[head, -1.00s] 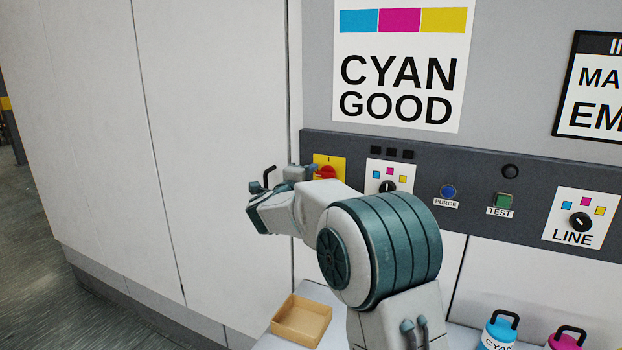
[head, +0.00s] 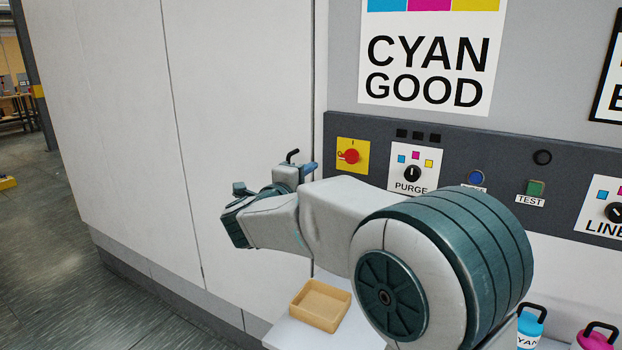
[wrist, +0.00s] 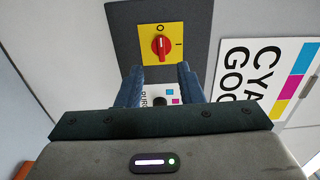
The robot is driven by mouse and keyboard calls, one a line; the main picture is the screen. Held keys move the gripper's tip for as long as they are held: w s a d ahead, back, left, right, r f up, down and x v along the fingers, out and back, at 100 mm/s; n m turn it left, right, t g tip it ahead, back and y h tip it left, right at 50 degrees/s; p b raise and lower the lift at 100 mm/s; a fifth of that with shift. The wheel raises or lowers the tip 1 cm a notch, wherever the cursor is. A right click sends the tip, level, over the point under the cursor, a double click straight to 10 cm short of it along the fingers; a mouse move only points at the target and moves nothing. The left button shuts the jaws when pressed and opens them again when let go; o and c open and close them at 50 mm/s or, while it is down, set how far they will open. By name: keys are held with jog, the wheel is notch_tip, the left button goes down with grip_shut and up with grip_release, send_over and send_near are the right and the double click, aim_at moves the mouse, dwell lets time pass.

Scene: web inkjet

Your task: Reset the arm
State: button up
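My arm reaches left across the head view, in front of the machine's panel. My gripper (wrist: 160,72) shows in the wrist view with two blue fingers spread apart and nothing held between them. In the head view only a bit of blue finger shows behind my wrist. The red rotary switch on its yellow plate (head: 353,156) is on the panel, right of and above my gripper. It also shows beyond the fingertips in the wrist view (wrist: 161,45). The PURGE selector (head: 412,174) is right of the switch; in the wrist view it is partly hidden between the fingers.
An open tan box (head: 320,305) sits on a white ledge below my arm. A cyan bottle (head: 530,326) and a magenta bottle (head: 595,338) stand at lower right. A blue button (head: 477,178) and green TEST button (head: 536,188) are on the panel. Open floor lies left.

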jog(key=s+d+f+n+g+y, duration=0.3)
jog(key=s+f+n, duration=0.3)
jog(key=s, duration=0.5)
jog(key=s+d+f+n+g+y, duration=0.3)
jog(key=s+f+n+g, duration=0.2)
jog(key=s+n, duration=0.5)
jog(key=s+d+f+n+g+y+p, duration=0.1)
jog(key=s+d+f+n+g+y, duration=0.2)
jog(key=s+f+n, duration=0.4)
jog(key=s+n+g+y, duration=0.1)
jog(key=s, duration=0.4)
jog(key=shift+d+f, duration=0.2)
jog(key=shift+d, duration=0.2)
jog(key=shift+w, duration=0.1)
